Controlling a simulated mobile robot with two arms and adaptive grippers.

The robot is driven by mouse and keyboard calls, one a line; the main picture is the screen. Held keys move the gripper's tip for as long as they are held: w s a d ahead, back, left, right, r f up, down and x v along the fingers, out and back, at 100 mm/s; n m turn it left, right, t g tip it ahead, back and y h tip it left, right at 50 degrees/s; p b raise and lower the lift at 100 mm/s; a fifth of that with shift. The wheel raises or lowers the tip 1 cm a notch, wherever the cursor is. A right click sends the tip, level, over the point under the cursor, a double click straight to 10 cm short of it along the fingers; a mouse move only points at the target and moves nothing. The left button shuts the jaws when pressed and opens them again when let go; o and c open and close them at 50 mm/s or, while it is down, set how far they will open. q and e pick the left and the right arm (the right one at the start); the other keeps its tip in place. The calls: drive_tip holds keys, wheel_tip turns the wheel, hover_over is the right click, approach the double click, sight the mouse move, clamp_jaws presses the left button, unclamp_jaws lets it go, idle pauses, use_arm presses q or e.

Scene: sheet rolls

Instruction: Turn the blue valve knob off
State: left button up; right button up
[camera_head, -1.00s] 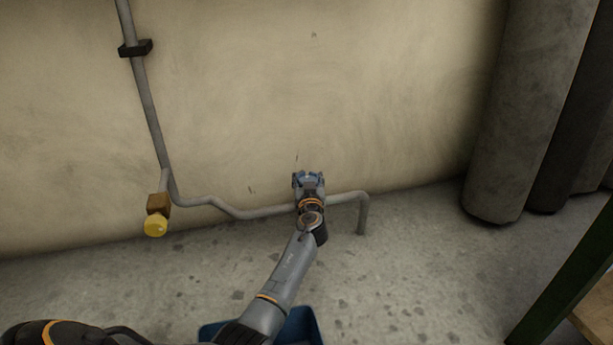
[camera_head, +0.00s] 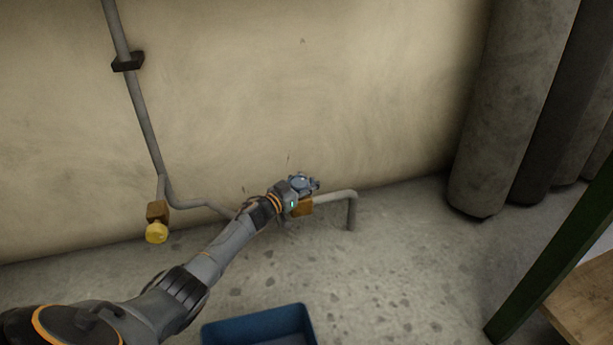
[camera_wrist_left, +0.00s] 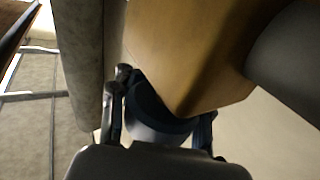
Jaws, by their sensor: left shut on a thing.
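My left gripper (camera_head: 304,183) is at the pipe low on the wall and is shut on the blue valve knob. In the left wrist view the dark blue knob (camera_wrist_left: 155,112) sits between the two fingers, partly hidden by them. The knob is against a brass-coloured valve body (camera_wrist_left: 190,45), which also shows in the head view (camera_head: 302,207) just below the gripper. The grey pipe (camera_head: 333,197) runs on to the right from it and bends down to the floor. My right gripper is not in view.
A yellow knob (camera_head: 156,233) on another brass valve is at the left. A blue bin (camera_head: 255,324) stands on the floor in front. Large grey rolls (camera_head: 510,110) lean at the right, near a green post (camera_head: 560,255). The floor right of the bin is clear.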

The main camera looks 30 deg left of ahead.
use_arm(q)
drive_tip(key=shift+s+d+f+m+g+h+b, duration=0.15)
drive_tip(key=shift+m+h, duration=0.25)
drive_tip(key=shift+h, duration=0.2)
drive_tip(key=shift+d+f+m+g+h+b, duration=0.15)
drive_tip(key=shift+m+h, duration=0.25)
drive_tip(key=shift+h, duration=0.2)
drive_tip(key=shift+r, duration=0.1)
drive_tip(key=o, duration=1.2)
drive_tip(key=shift+s+a, duration=0.1)
drive_tip(key=shift+a, duration=0.05)
drive_tip(key=shift+o, duration=0.2)
drive_tip(key=shift+r, duration=0.15)
drive_tip(key=v, duration=1.2)
drive_tip(key=shift+a, duration=0.1)
